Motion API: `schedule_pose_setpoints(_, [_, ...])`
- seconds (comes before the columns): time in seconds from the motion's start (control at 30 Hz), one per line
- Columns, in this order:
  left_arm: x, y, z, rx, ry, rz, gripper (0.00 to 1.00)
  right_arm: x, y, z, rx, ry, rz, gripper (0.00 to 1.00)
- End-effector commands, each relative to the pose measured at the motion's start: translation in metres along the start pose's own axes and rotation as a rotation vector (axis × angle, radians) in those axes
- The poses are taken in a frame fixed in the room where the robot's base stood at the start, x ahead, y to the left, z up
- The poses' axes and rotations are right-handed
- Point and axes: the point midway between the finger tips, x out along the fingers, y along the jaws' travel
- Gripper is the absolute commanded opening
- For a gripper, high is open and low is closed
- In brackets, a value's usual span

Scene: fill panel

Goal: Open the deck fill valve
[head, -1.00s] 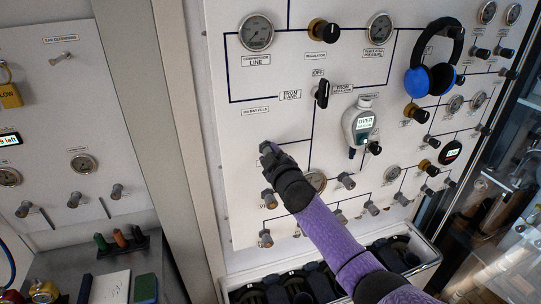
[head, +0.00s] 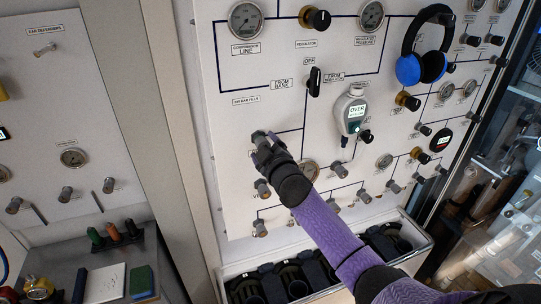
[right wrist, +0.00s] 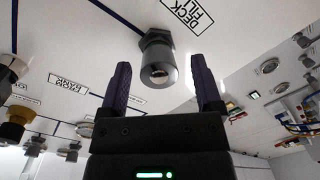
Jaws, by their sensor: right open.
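The deck fill valve is a grey cylindrical knob (right wrist: 158,65) on the white panel, beside the label DECK FILL (right wrist: 187,14) in the right wrist view. In the head view the knob (head: 258,137) shows just past my right fingertips. My right gripper (head: 265,151) is open and points at the panel. In the right wrist view its two dark fingers (right wrist: 161,82) stand on either side of the knob, with gaps between; I cannot tell whether the tips reach fully around it. My left gripper is not in view.
More grey knobs (head: 262,187) sit just below the gripper, close to it. A round gauge (head: 309,170) is to its right. A grey handheld device (head: 349,115) and blue headphones (head: 423,50) hang further right. A bin of dark gear (head: 418,258) stands below the panel.

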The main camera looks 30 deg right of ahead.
Motion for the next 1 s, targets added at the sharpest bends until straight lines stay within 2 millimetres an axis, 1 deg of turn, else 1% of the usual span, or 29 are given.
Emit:
schedule_pose_setpoints(0.2, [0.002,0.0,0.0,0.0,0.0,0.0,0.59,-0.045,-0.002,0.001,-0.002,0.0,-0.003,0.83])
schedule_pose_setpoints(0.3, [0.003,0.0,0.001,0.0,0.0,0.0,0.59,-0.065,-0.001,0.001,-0.002,0.0,-0.003,0.83])
schedule_pose_setpoints(0.4, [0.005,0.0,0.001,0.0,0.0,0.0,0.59,-0.078,-0.001,0.001,-0.001,-0.001,-0.002,0.83])
schedule_pose_setpoints(0.53, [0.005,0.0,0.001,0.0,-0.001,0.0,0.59,-0.084,0.0,0.0,-0.001,-0.001,-0.001,0.83])
schedule_pose_setpoints(0.9, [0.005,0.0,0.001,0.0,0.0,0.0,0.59,-0.084,-0.001,0.001,-0.001,-0.002,-0.002,0.83])
schedule_pose_setpoints(0.97, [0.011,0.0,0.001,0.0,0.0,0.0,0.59,-0.084,-0.011,0.01,0.005,-0.014,-0.015,0.83])
schedule_pose_setpoints(1.0, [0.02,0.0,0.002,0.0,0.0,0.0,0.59,-0.083,-0.026,0.025,0.014,-0.036,-0.035,0.83])
